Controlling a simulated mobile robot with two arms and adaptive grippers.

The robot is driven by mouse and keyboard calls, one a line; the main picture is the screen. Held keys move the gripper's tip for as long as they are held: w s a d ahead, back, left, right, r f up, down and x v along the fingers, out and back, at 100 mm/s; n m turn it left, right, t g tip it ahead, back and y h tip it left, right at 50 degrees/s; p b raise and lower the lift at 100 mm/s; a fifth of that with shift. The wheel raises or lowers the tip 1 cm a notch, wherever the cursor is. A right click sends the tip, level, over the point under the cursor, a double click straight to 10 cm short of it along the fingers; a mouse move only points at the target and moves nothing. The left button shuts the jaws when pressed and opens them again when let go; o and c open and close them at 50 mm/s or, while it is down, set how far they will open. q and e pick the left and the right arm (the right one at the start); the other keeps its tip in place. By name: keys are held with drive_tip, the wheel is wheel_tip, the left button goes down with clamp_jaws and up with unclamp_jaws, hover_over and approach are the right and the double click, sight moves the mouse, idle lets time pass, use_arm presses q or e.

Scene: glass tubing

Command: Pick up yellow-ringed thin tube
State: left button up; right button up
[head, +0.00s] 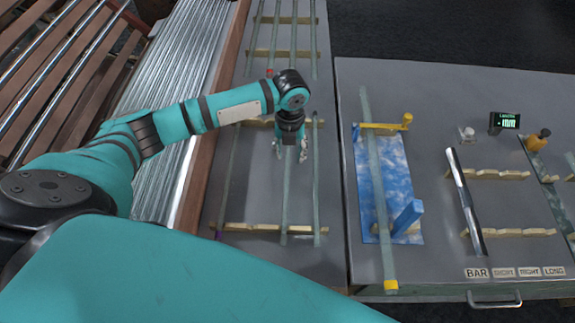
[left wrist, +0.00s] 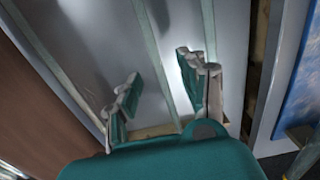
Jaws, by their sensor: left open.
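My left gripper (head: 291,154) is open above the left grey table, over a thin glass tube (head: 285,200) lying on wooden supports. In the left wrist view this tube (left wrist: 158,55) runs between the open fingers (left wrist: 155,88); I cannot tell whether they touch it. No yellow ring shows on its visible part; the gripper hides some of it. Parallel tubes lie at its left (head: 229,175) and right (head: 317,190). On the right table, a long tube (head: 376,180) has a yellow band or block at its near end. My right gripper is not in view.
Wooden supports (head: 262,228) hold the tubes. A blue mat (head: 372,185) with a yellow clamp (head: 392,126) and a blue block (head: 407,217) is on the right table. A small display (head: 505,121) stands farther right.

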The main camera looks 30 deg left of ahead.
sight(287, 167)
use_arm(q)
drive_tip(key=shift+s+a+f+p, duration=0.15)
drive_tip(key=shift+f+p, duration=0.15)
drive_tip(key=shift+f, duration=1.15)
drive_tip(key=shift+s+a+f+p, duration=0.15)
drive_tip(key=shift+f+p, duration=0.15)
drive_tip(key=shift+f, duration=1.15)
drive_tip(key=shift+d, duration=0.1)
clamp_jaws()
